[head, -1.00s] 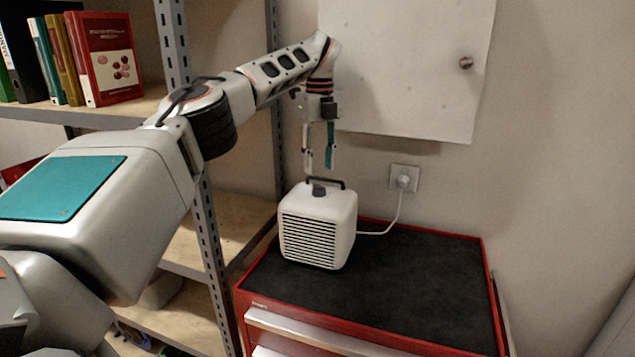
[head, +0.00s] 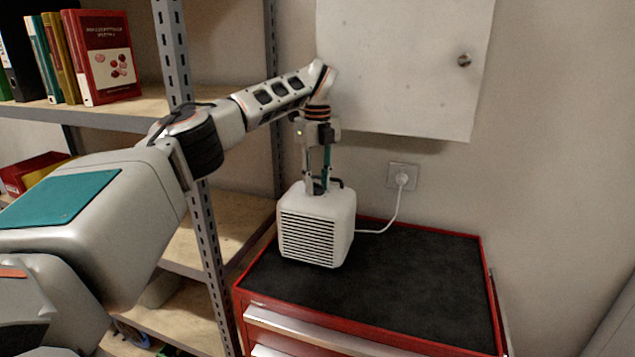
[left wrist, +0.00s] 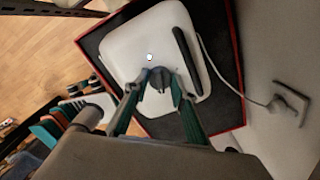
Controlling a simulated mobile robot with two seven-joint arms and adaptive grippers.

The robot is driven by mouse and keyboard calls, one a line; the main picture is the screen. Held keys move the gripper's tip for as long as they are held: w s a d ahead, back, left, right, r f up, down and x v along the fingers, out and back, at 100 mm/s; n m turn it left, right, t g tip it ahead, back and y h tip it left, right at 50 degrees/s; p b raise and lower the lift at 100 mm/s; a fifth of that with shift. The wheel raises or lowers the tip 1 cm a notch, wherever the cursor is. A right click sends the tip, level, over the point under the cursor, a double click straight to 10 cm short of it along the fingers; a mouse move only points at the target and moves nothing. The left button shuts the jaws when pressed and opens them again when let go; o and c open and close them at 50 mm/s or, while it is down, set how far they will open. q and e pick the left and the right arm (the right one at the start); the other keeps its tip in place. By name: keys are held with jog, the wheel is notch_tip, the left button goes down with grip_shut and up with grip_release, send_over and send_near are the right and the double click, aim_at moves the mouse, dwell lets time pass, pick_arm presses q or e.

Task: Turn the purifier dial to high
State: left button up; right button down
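The white purifier (head: 318,228) stands on the black top of a red tool cabinet, its slatted grille facing front. Its dark dial (left wrist: 161,79) shows on the top face in the left wrist view, beside the black carry handle (left wrist: 187,62). My left gripper (head: 317,188) points straight down at the purifier's top. In the left wrist view its two fingers (left wrist: 160,88) stand apart on either side of the dial. I cannot tell whether they touch it. In the head view the fingers mostly hide the dial. My right gripper is not in view.
The red cabinet's black top (head: 420,280) is clear right of the purifier. A white cord runs to a wall socket (head: 403,176). A metal shelf post (head: 213,260) and shelves with books (head: 100,58) stand left. A white panel (head: 400,70) hangs behind.

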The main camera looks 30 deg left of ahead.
aim_at(317, 184)
pick_arm(q)
jog(key=shift+m, duration=1.6)
jog(key=o, duration=0.8)
jog(key=shift+o, duration=0.2)
jog(key=shift+r, duration=3.8)
